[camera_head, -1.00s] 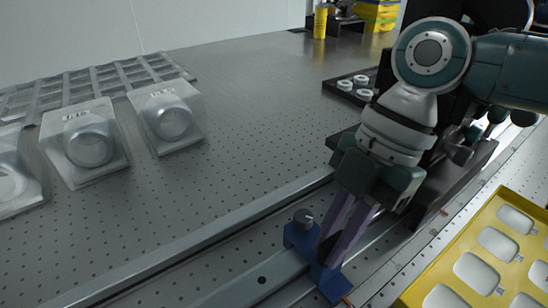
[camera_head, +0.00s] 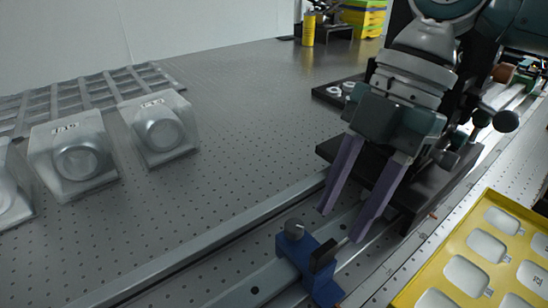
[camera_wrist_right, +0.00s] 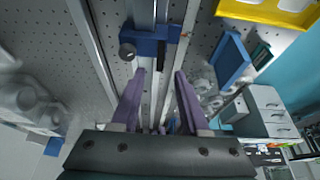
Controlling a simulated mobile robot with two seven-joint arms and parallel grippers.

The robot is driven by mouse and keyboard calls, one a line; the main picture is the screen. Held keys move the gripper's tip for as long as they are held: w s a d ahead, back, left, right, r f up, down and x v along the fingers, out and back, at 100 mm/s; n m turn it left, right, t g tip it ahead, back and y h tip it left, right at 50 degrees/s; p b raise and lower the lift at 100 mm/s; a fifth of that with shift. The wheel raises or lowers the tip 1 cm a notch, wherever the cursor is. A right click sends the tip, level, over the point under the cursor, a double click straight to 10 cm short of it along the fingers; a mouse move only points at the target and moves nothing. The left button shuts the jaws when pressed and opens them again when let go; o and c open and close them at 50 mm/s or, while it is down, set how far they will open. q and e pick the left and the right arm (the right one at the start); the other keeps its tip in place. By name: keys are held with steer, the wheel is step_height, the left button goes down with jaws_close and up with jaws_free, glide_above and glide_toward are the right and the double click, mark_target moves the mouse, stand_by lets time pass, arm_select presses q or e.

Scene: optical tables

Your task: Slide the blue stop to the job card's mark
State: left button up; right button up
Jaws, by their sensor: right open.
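The blue stop (camera_head: 298,250), with a dark round knob and a black upright plate, sits across the metal rail (camera_head: 262,284) in the lower middle of the head view. In the right wrist view the blue stop (camera_wrist_right: 150,42) lies ahead of the fingertips. My right gripper (camera_head: 340,226) is open and empty, its two purple fingers above the rail and apart from the stop, on its far side. It also shows in the right wrist view (camera_wrist_right: 159,82). I cannot make out the job card or its mark. My left gripper is not in view.
A yellow tray (camera_head: 408,292) with pale oval pieces lies at the right. Clear boxes with round lenses (camera_head: 160,133) and a grey grid rack (camera_head: 95,93) stand at the left. A black block (camera_head: 408,206) stands beside the rail behind my gripper. The perforated table (camera_head: 235,130) is bare in the middle.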

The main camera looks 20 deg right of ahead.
steer(key=v, duration=0.3)
steer(key=shift+r, duration=0.15)
steer(key=shift+s+a, duration=0.1)
